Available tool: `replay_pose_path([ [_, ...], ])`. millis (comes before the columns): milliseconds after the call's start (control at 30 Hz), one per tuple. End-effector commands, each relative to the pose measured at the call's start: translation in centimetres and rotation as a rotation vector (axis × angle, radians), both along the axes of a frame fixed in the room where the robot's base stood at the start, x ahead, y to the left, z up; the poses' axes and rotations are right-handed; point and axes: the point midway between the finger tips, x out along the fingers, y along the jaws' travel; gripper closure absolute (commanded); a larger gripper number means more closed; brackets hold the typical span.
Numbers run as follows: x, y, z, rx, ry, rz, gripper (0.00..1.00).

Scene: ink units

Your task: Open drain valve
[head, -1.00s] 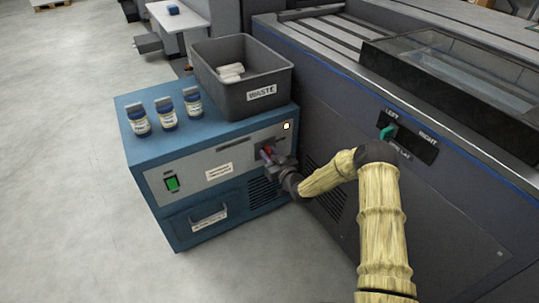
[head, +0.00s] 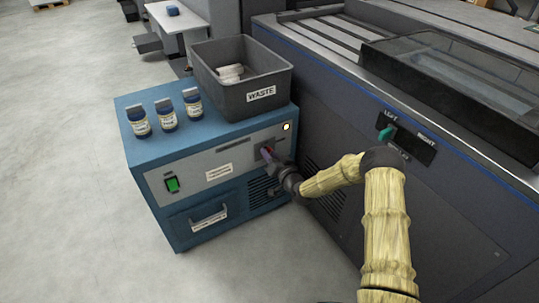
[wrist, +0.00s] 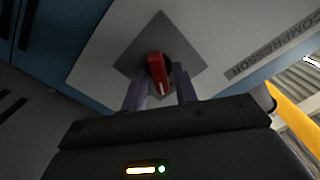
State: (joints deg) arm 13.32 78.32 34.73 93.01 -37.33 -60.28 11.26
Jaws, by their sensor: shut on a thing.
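The drain valve's red handle (wrist: 157,74) sits on a dark diamond-looking plate (wrist: 135,50) on the grey front panel of the blue cabinet (head: 190,245). In the wrist view the handle stands between the two purple-grey fingers of my gripper (wrist: 160,90), which are shut on it. The panel looks tilted in that view. In the head view my gripper (head: 270,159) is at the right part of the cabinet front and hides most of the handle. Whether the valve is open or closed cannot be told.
A large dark machine (head: 330,130) stands close at right. Floor at left is clear.

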Motion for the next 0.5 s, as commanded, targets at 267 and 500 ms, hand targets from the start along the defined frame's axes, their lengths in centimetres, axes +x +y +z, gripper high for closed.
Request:
replay_pose_path([
  [267,0.0,-0.12,-0.22,0.218,0.149,0.0,0.94],
  [500,0.02,-0.18,-0.37,0.408,0.277,0.0,0.94],
])
